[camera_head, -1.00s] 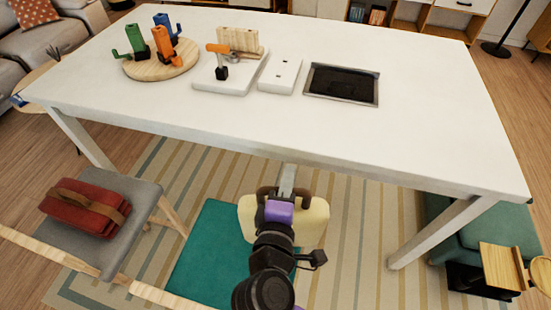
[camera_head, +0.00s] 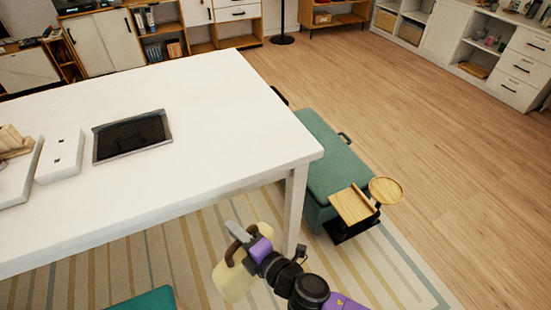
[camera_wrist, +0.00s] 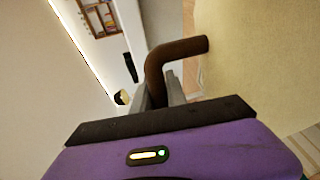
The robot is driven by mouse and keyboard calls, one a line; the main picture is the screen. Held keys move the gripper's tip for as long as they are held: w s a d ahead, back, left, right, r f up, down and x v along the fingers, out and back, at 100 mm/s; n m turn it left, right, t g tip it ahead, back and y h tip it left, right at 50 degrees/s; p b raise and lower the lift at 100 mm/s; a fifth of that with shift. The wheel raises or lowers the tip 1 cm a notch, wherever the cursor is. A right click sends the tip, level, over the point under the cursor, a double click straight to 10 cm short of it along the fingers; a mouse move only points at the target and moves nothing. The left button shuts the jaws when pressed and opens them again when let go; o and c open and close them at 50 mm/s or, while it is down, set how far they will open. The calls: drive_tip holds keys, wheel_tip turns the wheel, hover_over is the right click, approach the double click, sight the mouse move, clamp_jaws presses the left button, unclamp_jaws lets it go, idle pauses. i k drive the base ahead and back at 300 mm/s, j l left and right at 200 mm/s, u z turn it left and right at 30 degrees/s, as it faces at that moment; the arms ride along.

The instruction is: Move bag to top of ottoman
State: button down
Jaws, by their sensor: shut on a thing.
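The bag (camera_head: 232,282) is cream with a brown handle (camera_head: 236,250). My gripper (camera_head: 238,232) is shut on the handle, and the bag hangs from it beside the table's near right leg, over the striped rug. In the wrist view the brown handle (camera_wrist: 170,62) passes between my fingers, and the pale bag side (camera_wrist: 255,60) fills the right. The ottoman (camera_head: 335,160) is a teal, long, padded block with dark handles, to the right of the table. Its top is bare where it shows; its left part is hidden behind the table. The bag is apart from the ottoman.
A white table (camera_head: 215,110) lies between much of the room and me; its leg (camera_head: 295,210) stands near the bag. A small wooden-topped stand (camera_head: 352,205) with a round tray (camera_head: 385,190) is at the ottoman's near end. Wooden floor (camera_head: 420,130) on the right is clear.

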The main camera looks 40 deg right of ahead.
sight(336, 168)
drive_tip(key=z, duration=2.3)
drive_tip(key=i+l+z, duration=0.1)
drive_tip(key=i+z, duration=0.85)
drive_tip(key=i, duration=0.4)
drive_tip(key=i+z, duration=0.25)
drive_tip(key=i, duration=0.45)
drive_tip(key=i+u, duration=0.25)
drive_tip(key=i, duration=0.15)
drive_tip(key=i+u, duration=0.25)
drive_tip(key=i, duration=0.2)
drive_tip(key=i+j+u, duration=0.1)
drive_tip(key=i+u, duration=0.15)
drive_tip(key=u, duration=0.2)
drive_tip(key=i+u, duration=0.25)
drive_tip(key=u, duration=0.2)
drive_tip(key=i+l+u, duration=0.1)
drive_tip(key=i+u, duration=0.15)
drive_tip(key=u, duration=0.2)
drive_tip(key=i+j+u, duration=0.1)
drive_tip(key=i+u, duration=0.85)
drive_tip(key=u, duration=0.65)
drive_tip(key=i+l+u, duration=0.15)
drive_tip(key=u, duration=0.2)
